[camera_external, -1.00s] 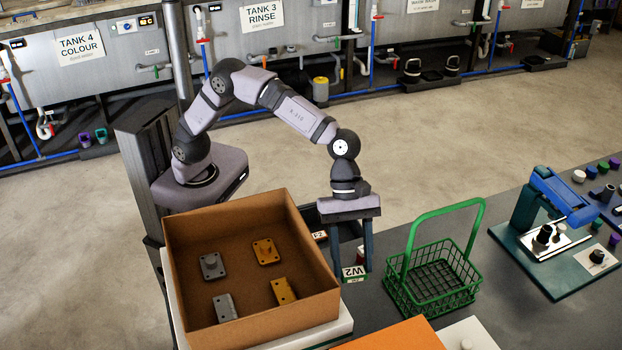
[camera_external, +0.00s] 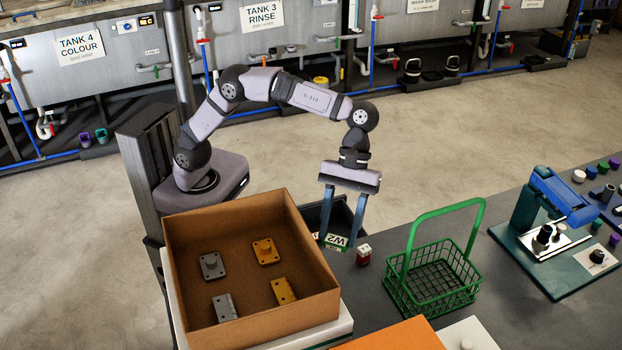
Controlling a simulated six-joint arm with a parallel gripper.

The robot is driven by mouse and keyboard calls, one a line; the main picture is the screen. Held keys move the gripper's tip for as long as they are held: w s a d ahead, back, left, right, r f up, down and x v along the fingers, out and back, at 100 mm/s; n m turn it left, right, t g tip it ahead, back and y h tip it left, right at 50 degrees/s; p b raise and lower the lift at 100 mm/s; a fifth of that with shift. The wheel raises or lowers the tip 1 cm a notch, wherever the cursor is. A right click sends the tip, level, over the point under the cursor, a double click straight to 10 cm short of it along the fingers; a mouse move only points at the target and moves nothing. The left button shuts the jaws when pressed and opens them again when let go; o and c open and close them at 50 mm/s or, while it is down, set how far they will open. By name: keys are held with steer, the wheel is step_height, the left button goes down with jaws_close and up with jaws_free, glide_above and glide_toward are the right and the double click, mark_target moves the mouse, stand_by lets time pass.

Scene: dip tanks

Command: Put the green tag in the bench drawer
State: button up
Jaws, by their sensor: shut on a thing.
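The green tag (camera_external: 336,241) has a white face marked "W2" and a green edge. My gripper (camera_external: 338,240) is shut on it, with the tag between the two blue-grey fingertips. The bench drawer (camera_external: 313,212) looks like the dark open tray at the far edge of the bench, behind the cardboard box; my fingers hide part of it. The tag shows at the near side of this drawer in the picture. I cannot tell how high it is or whether it is over the drawer opening.
A cardboard box (camera_external: 184,273) with several grey and yellow parts stands left of my gripper. A small red-and-white object (camera_external: 363,254) is on the bench to the right. A green wire basket (camera_external: 436,297) with a tall handle stands farther right, and a blue press (camera_external: 530,209) beyond.

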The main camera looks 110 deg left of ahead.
steer(key=s+a+r+m+g+y+b, duration=0.15)
steer(key=s+a+m+y+b, duration=0.35)
steer(key=s+a+m, duration=0.65)
steer(key=s+a+f+m+g+y+b, duration=0.1)
steer(key=s+a+m+g+y+b, duration=0.3)
steer(key=s+a+m, duration=0.8)
steer(key=shift+s+d+f+m+t+y+b, duration=0.25)
steer(key=shift+d+f+m, duration=0.3)
steer(key=shift+f, duration=5.4)
steer(key=shift+s+d+f+m+t+y+b, duration=0.15)
steer(key=shift+d+f+m+b, duration=0.4)
steer(key=shift+f, duration=5.45)
steer(key=shift+s+d+f+m+t+y+p, duration=0.2)
steer(key=shift+f+m, duration=0.55)
steer(key=shift+f, duration=5.2)
steer(key=shift+d+f, duration=0.1)
steer(key=o, duration=1.1)
